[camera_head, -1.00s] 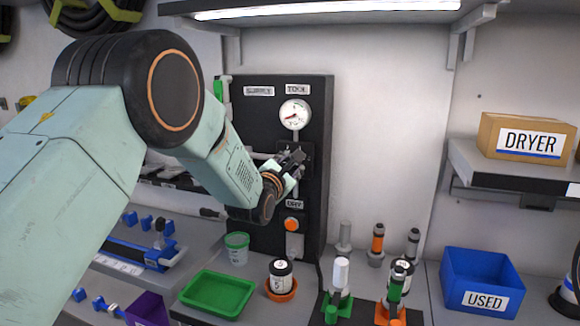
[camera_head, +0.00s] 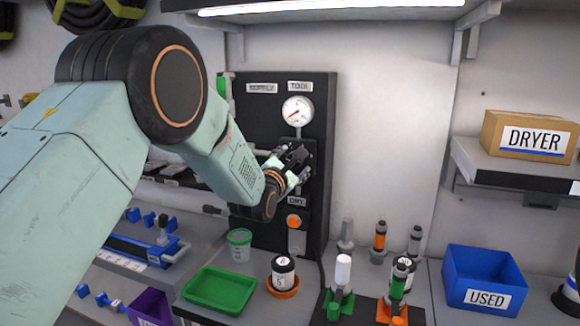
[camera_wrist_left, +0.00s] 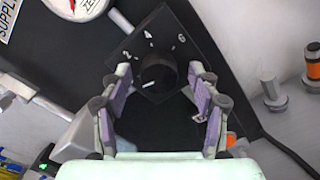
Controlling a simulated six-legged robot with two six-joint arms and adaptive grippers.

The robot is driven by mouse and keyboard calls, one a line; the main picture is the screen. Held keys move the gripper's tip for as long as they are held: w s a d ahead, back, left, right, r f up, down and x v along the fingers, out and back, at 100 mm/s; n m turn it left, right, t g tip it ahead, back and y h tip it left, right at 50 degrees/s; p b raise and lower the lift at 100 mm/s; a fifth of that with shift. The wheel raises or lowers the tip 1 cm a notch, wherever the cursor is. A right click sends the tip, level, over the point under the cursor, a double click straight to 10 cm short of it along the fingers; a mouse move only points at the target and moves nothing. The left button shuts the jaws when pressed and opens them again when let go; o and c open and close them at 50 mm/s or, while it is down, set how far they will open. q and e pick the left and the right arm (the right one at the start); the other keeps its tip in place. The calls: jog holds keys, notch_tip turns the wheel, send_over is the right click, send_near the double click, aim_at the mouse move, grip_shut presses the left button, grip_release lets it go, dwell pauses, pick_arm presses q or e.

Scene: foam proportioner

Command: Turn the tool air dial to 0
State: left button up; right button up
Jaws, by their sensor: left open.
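The tool air dial is a black round knob (camera_wrist_left: 155,74) on a dark square plate marked 2, 4 and 6 in the left wrist view. A white mark on the knob points to the lower left, away from those numbers; no 0 is legible. My left gripper (camera_wrist_left: 155,95) is open, its purple-padded fingers on either side of the knob's near side. I cannot tell whether they touch it. In the head view, my left gripper (camera_head: 299,165) is at the panel below the TOOL gauge (camera_head: 297,111) and hides the knob. The gauge needle appears to point lower left. My right gripper is out of view.
The black panel (camera_head: 262,120) stands against the wall. A DRY label and an orange button (camera_head: 293,221) are below the gripper. A blue USED bin (camera_head: 483,282) is right.

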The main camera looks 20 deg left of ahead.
pick_arm(q)
jog(key=s, duration=1.2)
jog(key=shift+a, duration=0.2)
